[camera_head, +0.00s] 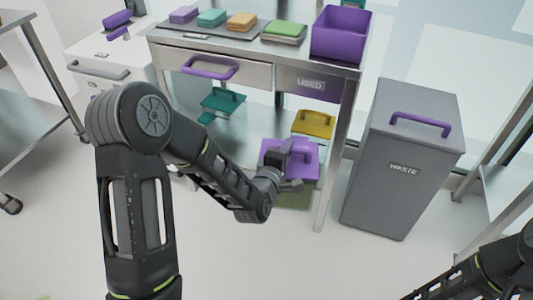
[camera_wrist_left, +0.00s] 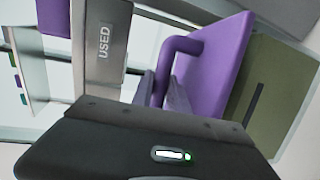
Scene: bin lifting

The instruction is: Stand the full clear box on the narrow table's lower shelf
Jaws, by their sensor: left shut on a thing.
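The clear box (camera_head: 295,197) has a purple lid (camera_head: 308,160) with a purple handle, and its walls show olive-green contents. My left gripper (camera_head: 288,166) is shut on the lid's handle. In the left wrist view the fingers (camera_wrist_left: 172,90) are at the purple handle (camera_wrist_left: 182,44), and the olive side of the box (camera_wrist_left: 272,90) shows at right. The box is in front of the narrow steel table (camera_head: 310,84), near its right front leg. The lower shelf lies under the drawer, partly hidden by my arm and the box. My right gripper is out of view.
A teal-lidded box (camera_head: 222,101) and a yellow-lidded box (camera_head: 314,123) stand under the tabletop. A grey waste bin (camera_head: 400,160) is right of the table. Folded cloths (camera_head: 240,20) and a purple bin (camera_head: 340,34) are on top. The floor in front is clear.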

